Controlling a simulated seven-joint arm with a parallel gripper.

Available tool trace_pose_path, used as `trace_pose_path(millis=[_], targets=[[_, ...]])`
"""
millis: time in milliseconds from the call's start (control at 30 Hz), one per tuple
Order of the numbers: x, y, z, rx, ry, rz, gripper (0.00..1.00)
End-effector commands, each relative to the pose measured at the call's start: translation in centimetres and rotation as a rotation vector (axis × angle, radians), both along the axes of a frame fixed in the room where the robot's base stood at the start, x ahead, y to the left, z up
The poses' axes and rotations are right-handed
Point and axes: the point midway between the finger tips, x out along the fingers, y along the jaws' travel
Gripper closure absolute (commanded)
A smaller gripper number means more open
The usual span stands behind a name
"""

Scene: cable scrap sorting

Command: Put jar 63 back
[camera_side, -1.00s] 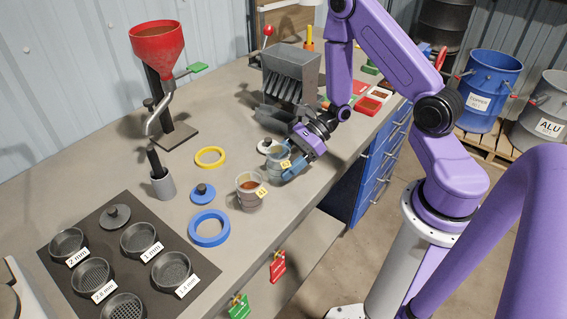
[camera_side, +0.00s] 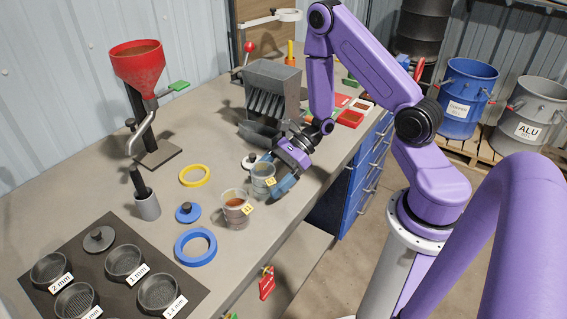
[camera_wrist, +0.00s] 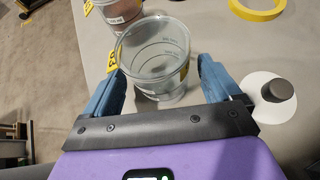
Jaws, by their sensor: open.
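A clear jar with a little grey material (camera_side: 262,183) stands upright on the bench, and it also shows in the wrist view (camera_wrist: 155,70). Its yellow tag (camera_wrist: 112,58) is partly hidden by a finger; it seems to read 63. My gripper (camera_side: 278,172) is open, with one blue finger on either side of this jar, as the wrist view (camera_wrist: 160,85) shows. I cannot tell whether the fingers touch it. A second tagged jar with copper-coloured contents (camera_side: 236,210) stands close by; part of it shows in the wrist view (camera_wrist: 120,14).
A white disc with a grey knob (camera_wrist: 274,92) lies beside the fingers. A yellow ring (camera_side: 194,176), a blue lid (camera_side: 188,213) and a blue ring (camera_side: 195,247) lie to the left. A grey slotted metal device (camera_side: 272,92) stands behind. The bench's front edge is near the jars.

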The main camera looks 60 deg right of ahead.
Motion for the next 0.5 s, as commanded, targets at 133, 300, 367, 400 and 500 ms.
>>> trace_pose_path(millis=[133,300,367,400,500], targets=[[-0.6,-2.2,1.2,-0.001,-0.003,-0.007,0.09],[-1.7,-5.2,2.9,-0.002,-0.003,-0.010,0.09],[-2.0,-6.1,3.5,-0.002,-0.004,-0.008,0.09],[-2.2,-6.6,3.8,-0.001,-0.004,-0.007,0.09],[-2.7,-7.9,4.6,-0.001,-0.003,-0.006,0.09]])
